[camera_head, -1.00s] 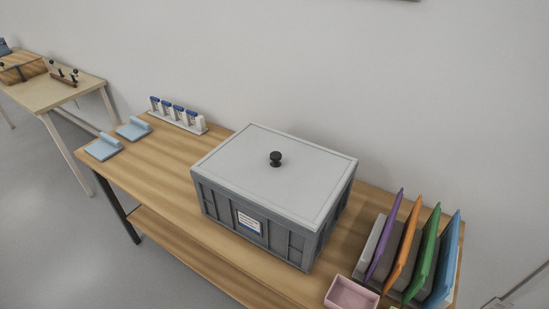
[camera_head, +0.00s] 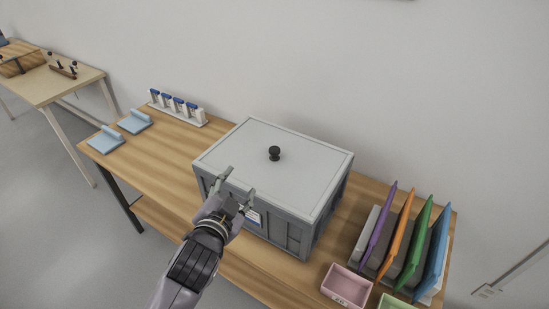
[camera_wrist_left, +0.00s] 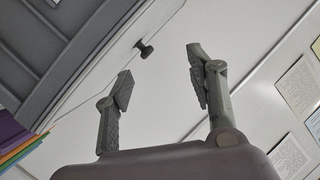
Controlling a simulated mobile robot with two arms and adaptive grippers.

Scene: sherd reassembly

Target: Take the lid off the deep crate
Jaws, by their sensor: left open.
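The deep crate (camera_head: 285,232) is a grey ribbed box on the wooden table, with a white label on its front. Its pale grey lid (camera_head: 310,165) lies flat on top, with a black knob (camera_head: 274,153) at the middle. My left gripper (camera_head: 235,182) is open and empty, over the front left part of the lid and short of the knob. In the left wrist view the knob (camera_wrist_left: 144,48) shows beyond the two spread fingers, apart from them, and the crate (camera_wrist_left: 50,40) fills the upper left. My right gripper is not in view.
Coloured upright panels (camera_head: 403,235) and a pink bin (camera_head: 346,287) stand at the right. The wooden table (camera_head: 165,160) is clear left of the crate.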

